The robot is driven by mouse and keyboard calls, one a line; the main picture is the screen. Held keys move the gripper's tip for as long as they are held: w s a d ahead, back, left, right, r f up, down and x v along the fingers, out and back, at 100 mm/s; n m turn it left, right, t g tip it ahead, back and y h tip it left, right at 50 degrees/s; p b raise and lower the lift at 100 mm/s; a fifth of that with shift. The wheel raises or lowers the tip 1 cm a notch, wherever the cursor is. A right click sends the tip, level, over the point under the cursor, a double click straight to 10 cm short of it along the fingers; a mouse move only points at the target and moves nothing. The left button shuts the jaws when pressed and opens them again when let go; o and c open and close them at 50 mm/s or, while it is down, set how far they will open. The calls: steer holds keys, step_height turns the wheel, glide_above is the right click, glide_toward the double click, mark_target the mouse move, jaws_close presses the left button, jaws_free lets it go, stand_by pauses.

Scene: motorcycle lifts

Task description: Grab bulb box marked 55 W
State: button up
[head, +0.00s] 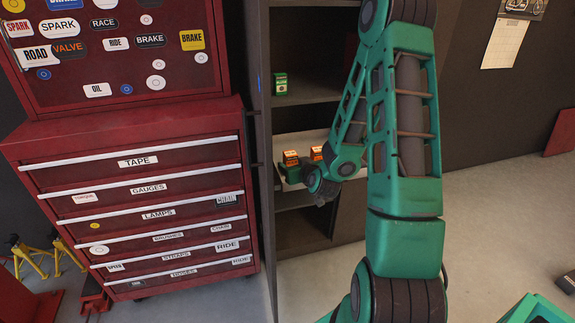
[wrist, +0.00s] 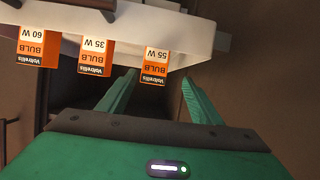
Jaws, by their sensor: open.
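The bulb box marked 55 W (wrist: 155,64) is orange and white and appears upside down in the wrist view. It stands at the edge of a pale shelf. My gripper (wrist: 159,78) is open and empty, its two green fingers to either side of the box's line, with the box at or just past the fingertips. I cannot tell whether they touch it. In the head view an orange box (head: 290,158) sits just above my gripper (head: 290,173); its label is too small to read.
Two similar boxes, marked 35 W (wrist: 96,57) and 60 W (wrist: 38,46), stand in a row to the left in the wrist view. The pale shelf (head: 313,139) is inside a grey cabinet. A green box (head: 280,84) is on a higher shelf. A red tool chest (head: 135,190) stands left.

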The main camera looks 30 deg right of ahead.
mark_target(287, 155)
steer(key=shift+w+d+f+m+t+h, duration=0.1)
steer(key=shift+w+d+m+t+h, duration=0.2)
steer(key=shift+m+h, duration=0.1)
steer(key=shift+w, duration=0.35)
steer(key=shift+x, duration=5.05)
steer(key=shift+s+d, duration=0.1)
steer(key=shift+d, duration=0.05)
steer(key=c, duration=1.2)
